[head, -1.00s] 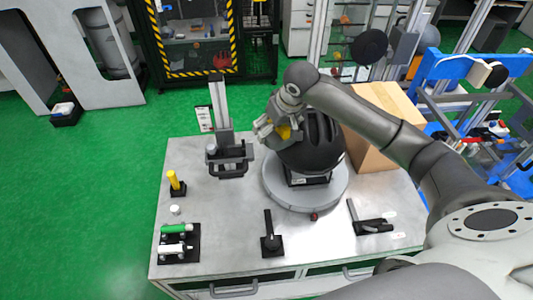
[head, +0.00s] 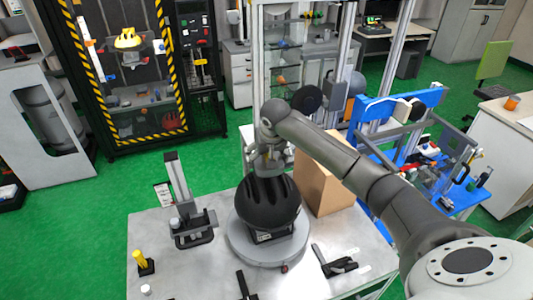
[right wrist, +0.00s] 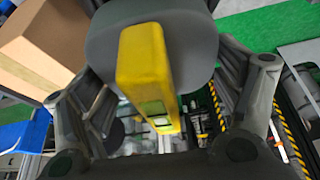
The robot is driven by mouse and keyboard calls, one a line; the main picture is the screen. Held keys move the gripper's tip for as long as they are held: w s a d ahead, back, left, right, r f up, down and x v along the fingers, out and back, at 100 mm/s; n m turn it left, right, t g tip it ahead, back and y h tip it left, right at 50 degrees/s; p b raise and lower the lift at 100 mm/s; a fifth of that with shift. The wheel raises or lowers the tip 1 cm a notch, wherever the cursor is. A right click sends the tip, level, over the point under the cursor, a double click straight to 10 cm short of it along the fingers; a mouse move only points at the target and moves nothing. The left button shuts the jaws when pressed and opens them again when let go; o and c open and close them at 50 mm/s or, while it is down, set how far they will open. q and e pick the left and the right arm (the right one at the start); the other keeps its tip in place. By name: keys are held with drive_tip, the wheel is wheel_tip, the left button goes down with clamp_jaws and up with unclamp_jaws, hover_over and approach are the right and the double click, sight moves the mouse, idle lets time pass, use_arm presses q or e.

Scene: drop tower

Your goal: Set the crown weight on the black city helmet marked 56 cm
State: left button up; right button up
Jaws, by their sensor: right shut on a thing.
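The black helmet (head: 267,205) with grooves sits on a dark block on a round grey plate (head: 238,250) on the metal table. A white label shows on the block; I cannot read a size. My right gripper (head: 268,162) points down just above the helmet's crown. It is shut on the crown weight, which the fingers mostly hide in the head view. In the right wrist view a yellow block (right wrist: 150,75) with a greenish window stands before a rounded grey body (right wrist: 100,45) between the fingers; this looks like the weight. Contact with the helmet cannot be told. My left gripper is not in view.
A cardboard box (head: 325,170) stands close right of the helmet. A grey upright stand (head: 181,190) is to its left, with a yellow post (head: 141,260) nearer the left edge. A black lever (head: 335,262) lies at the front right. A striped cage (head: 120,70) stands behind.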

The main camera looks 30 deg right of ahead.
drive_tip(key=shift+w+f, duration=0.1)
drive_tip(key=shift+f, duration=1.75)
drive_tip(key=shift+f, duration=0.95)
idle(0.6)
drive_tip(key=o, duration=1.6)
drive_tip(key=shift+s+a, duration=0.1)
drive_tip(key=shift+s, duration=0.1)
drive_tip(key=shift+o, duration=0.5)
